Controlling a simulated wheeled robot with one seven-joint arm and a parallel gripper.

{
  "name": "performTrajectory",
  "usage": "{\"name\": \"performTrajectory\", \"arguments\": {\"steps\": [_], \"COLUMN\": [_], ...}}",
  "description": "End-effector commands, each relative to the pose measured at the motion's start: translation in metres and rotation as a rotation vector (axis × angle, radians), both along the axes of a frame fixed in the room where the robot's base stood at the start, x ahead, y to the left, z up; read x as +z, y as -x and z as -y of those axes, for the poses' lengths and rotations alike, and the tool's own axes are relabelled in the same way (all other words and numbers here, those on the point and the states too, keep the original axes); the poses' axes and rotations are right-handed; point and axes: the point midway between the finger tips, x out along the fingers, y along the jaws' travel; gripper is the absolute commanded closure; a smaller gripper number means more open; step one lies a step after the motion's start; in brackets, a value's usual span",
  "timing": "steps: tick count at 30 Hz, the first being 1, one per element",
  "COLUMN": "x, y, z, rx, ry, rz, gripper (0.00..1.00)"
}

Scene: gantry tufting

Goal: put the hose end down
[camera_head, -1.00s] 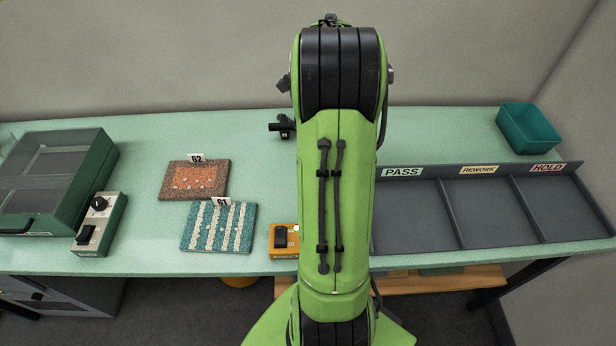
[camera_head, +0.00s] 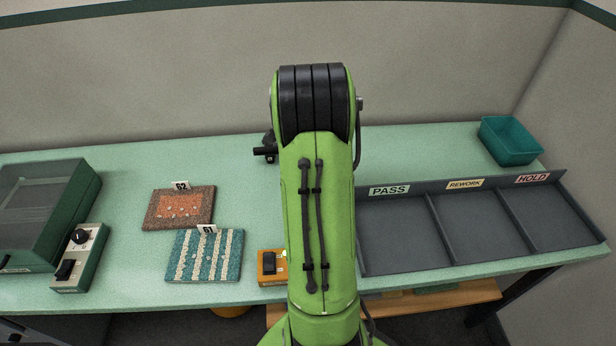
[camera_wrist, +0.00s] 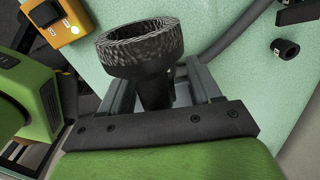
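The hose end (camera_wrist: 140,48) is a black nozzle with a wide bristled ring, seen in the wrist view. My gripper (camera_wrist: 163,85) has its two grey fingers on either side of the nozzle's dark neck and appears closed on it. The ring faces away from the wrist, over the pale green bench (camera_wrist: 235,95). Whether the nozzle touches the bench cannot be told. A grey hose (camera_wrist: 232,22) runs behind it. In the head view my arm hides the gripper and the hose end. A black clip-like fitting (camera_head: 265,150) stands on the bench just left of my arm; its black parts also show in the wrist view (camera_wrist: 286,49).
An orange switch box (camera_head: 271,266) sits by the front edge. Tufted samples 62 (camera_head: 178,209) and 61 (camera_head: 205,255) lie left, sample 62 with pale bits on it. A sorting tray (camera_head: 395,235) and teal bin (camera_head: 511,142) stand right. A lidded green box (camera_head: 42,215) is far left.

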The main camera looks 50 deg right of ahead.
Motion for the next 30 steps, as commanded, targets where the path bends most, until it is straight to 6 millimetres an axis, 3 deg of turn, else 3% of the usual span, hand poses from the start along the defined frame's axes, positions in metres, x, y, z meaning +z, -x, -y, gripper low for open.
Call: {"name": "performTrajectory", "arguments": {"steps": [8, 21, 30], "x": [0.008, 0.112, 0.126], "y": [0.0, -0.001, -0.001], "z": [0.0, 0.001, -0.002], "rx": [0.0, -0.001, 0.012], "ry": [0.002, 0.003, 0.002], "rz": [0.001, 0.003, 0.002], "gripper": [0.37, 0.37, 0.37]}}
